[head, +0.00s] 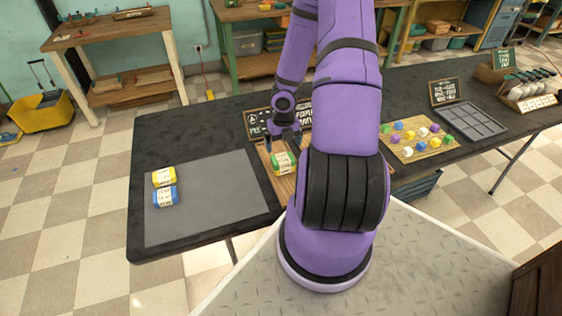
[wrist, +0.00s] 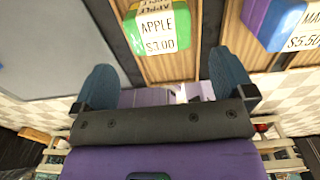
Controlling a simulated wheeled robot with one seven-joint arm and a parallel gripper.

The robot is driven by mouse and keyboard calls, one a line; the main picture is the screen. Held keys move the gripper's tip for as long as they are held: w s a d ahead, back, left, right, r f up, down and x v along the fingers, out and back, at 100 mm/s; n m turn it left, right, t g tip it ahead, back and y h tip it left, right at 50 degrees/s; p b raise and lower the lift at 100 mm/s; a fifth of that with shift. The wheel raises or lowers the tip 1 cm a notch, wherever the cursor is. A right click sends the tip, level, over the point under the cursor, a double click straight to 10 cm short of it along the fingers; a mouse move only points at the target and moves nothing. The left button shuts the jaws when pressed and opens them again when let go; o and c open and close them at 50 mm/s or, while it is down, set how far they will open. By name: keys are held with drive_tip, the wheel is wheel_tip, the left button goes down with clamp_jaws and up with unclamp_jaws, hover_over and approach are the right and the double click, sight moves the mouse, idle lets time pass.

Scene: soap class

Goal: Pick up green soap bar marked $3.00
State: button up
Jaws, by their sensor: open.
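The green soap bar (head: 284,168) lies on a wooden board, beneath my gripper in the head view. The wrist view shows its green end (wrist: 182,22) with a white label reading APPLE $3.00. My gripper (head: 284,147) is open and empty, just over the bar. In the wrist view the two blue fingers of my gripper (wrist: 162,68) stand wide apart, with the bar ahead of them and between their lines. I cannot tell the exact gap to it. My arm hides part of the board in the head view.
Yellow (head: 164,176) and blue (head: 165,197) soaps lie on the grey mat (head: 220,205), which is otherwise clear. A chalkboard sign (head: 258,122) stands behind the green bar.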

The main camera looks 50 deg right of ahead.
sight(282, 158)
drive_tip(key=shift+f, duration=1.15)
drive_tip(key=shift+f, duration=0.1)
drive_tip(key=shift+a+f, duration=0.1)
drive_tip(key=shift+f, duration=2.4)
drive_tip(key=shift+c, duration=0.2)
drive_tip(key=c, duration=0.7)
drive_tip(key=shift+c, duration=0.2)
drive_tip(key=shift+w+r, duration=0.1)
drive_tip(key=shift+r, duration=0.15)
